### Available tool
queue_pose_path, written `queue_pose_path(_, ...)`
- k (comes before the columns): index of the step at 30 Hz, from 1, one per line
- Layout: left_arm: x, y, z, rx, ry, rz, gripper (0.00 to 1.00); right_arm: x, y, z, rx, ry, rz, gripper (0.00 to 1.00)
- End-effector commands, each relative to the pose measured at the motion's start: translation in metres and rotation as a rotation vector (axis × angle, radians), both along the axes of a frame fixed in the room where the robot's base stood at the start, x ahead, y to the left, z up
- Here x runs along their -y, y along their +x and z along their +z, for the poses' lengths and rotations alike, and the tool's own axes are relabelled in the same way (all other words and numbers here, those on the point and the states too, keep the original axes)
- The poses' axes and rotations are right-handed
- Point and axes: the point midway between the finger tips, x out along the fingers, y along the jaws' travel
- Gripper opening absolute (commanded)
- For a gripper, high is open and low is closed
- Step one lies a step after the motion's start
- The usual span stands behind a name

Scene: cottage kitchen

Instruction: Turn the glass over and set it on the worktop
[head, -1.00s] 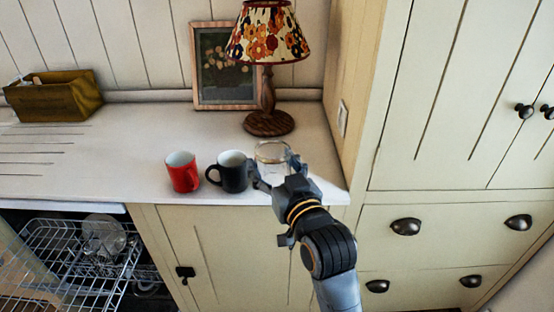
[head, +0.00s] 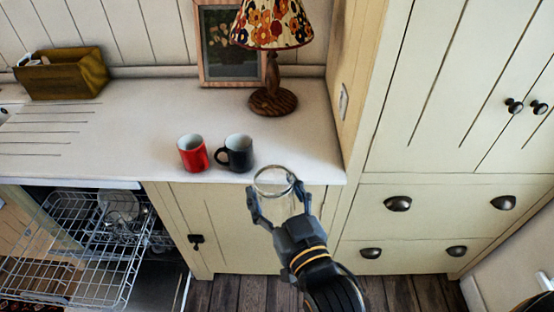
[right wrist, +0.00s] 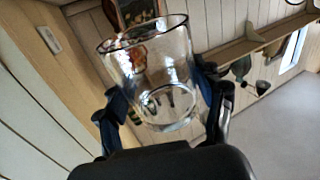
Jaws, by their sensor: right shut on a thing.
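The clear glass (head: 262,192) is held in my right gripper (head: 274,189), whose fingers press on its two sides. It is in front of the worktop's (head: 110,150) front edge, right of the black mug, apart from the worktop. In the right wrist view the room appears upside down. There the glass (right wrist: 155,75) has its wide, thin rim at the picture's top and its narrower, thick base at the bottom, so it seems mouth down. The gripper (right wrist: 160,85) also shows there. My left gripper is out of view.
A red mug (head: 192,154) and a black mug (head: 238,153) stand near the worktop's front edge. A lamp (head: 272,95), a picture frame (head: 203,80) and a wooden box (head: 62,75) stand behind. An open dishwasher rack (head: 70,260) is lower left. Worktop behind the mugs is clear.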

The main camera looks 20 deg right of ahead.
Motion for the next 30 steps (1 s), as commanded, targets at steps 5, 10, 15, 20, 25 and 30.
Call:
queue_pose_path(5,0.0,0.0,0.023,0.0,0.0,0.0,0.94,-0.001,-0.031,0.035,0.031,0.047,-0.015,0.19)
queue_pose_path(10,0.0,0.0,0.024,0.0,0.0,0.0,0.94,-0.002,-0.037,0.034,0.034,0.045,-0.015,0.19)
queue_pose_path(15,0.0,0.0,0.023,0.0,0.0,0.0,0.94,-0.003,-0.037,0.033,0.034,0.045,-0.015,0.19)
queue_pose_path(20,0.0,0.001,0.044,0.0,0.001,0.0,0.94,-0.003,-0.037,0.04,0.05,-0.099,-0.01,0.19)
queue_pose_path(25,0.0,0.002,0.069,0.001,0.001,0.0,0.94,-0.003,-0.036,0.039,0.098,-0.429,-0.005,0.19)
queue_pose_path(30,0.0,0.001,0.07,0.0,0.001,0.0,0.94,-0.003,-0.036,0.032,0.119,-0.56,-0.002,0.19)
